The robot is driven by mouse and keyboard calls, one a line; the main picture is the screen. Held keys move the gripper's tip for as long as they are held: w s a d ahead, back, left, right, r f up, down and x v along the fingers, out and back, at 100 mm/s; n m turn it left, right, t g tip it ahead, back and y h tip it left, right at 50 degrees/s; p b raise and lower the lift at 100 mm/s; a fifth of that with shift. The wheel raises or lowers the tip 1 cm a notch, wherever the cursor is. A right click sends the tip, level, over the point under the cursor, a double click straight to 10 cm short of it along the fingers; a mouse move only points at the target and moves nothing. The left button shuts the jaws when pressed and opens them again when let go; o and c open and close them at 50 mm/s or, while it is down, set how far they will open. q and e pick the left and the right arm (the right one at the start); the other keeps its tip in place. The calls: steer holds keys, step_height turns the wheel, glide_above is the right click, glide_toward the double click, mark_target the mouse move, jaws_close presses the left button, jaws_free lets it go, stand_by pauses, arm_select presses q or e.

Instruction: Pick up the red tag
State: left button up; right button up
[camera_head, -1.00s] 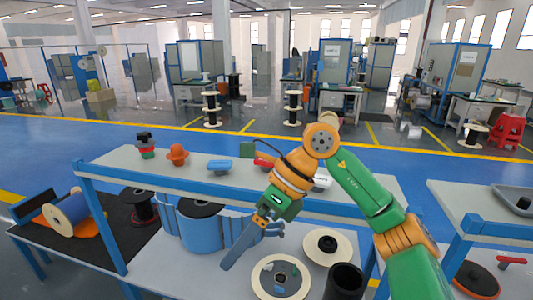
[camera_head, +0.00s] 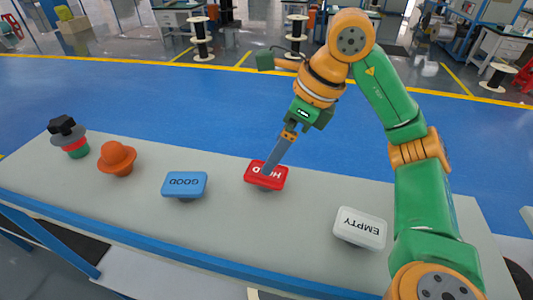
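The red tag (camera_head: 256,181) with white lettering lies on the grey shelf (camera_head: 225,235), between a blue tag and a white tag. My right gripper (camera_head: 269,170) comes down from above, its long grey finger crossing in front of the red tag's lettering. Only one finger shows clearly, so I cannot tell whether the gripper is open or whether it touches the tag. My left gripper is not in view.
A blue GOOD tag (camera_head: 184,184) lies to the left and a white EMPTY tag (camera_head: 360,228) to the right. An orange knob-like object (camera_head: 117,158) and a black, red and green stack (camera_head: 68,135) stand farther left. Shelf space between them is clear.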

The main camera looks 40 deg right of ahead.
mark_target(270, 178)
steer(key=a+f, duration=0.1)
steer(key=s+a+f, duration=0.1)
steer(key=a+f+p, duration=0.1)
steer(key=shift+s+f, duration=0.15)
steer(key=shift+s, duration=0.1)
steer(key=shift+w+f, duration=0.25)
steer(key=shift+f, duration=0.2)
steer(key=shift+w+f, duration=0.2)
steer(key=shift+f, duration=0.25)
steer(key=shift+w+d+f, duration=0.25)
steer(key=shift+w, duration=0.2)
steer(key=c, duration=0.3)
steer(key=shift+s+a+r, duration=0.2)
steer(key=shift+s+a, duration=0.05)
steer(key=shift+s, duration=0.05)
steer(key=c, duration=1.1)
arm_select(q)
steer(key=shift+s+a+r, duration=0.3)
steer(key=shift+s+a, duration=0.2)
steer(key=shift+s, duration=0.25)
arm_select(e)
steer(key=shift+o, duration=0.2)
steer(key=shift+w, duration=0.1)
